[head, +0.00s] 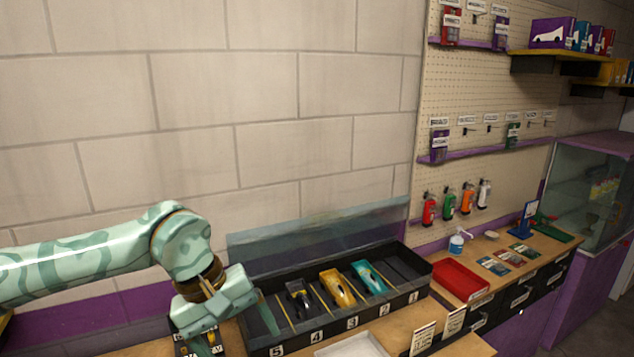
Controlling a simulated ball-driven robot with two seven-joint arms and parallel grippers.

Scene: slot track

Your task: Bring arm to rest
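My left arm comes in from the left, and its gripper (234,330) hangs over the left end of a black slotted case (262,343). Its two green fingers point down and are spread apart, with nothing visible between them. The right finger is in front of the case's lane 5 end; the left finger is partly cut off by the bottom edge of the view. My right arm and gripper are not in view.
The case holds a black car (300,295), a yellow car (338,289) and a teal car (370,278). Its clear lid (320,232) stands open behind. A white tray (352,346) lies in front. A red tray (460,280) sits to the right. A pegboard (480,90) hangs on the wall.

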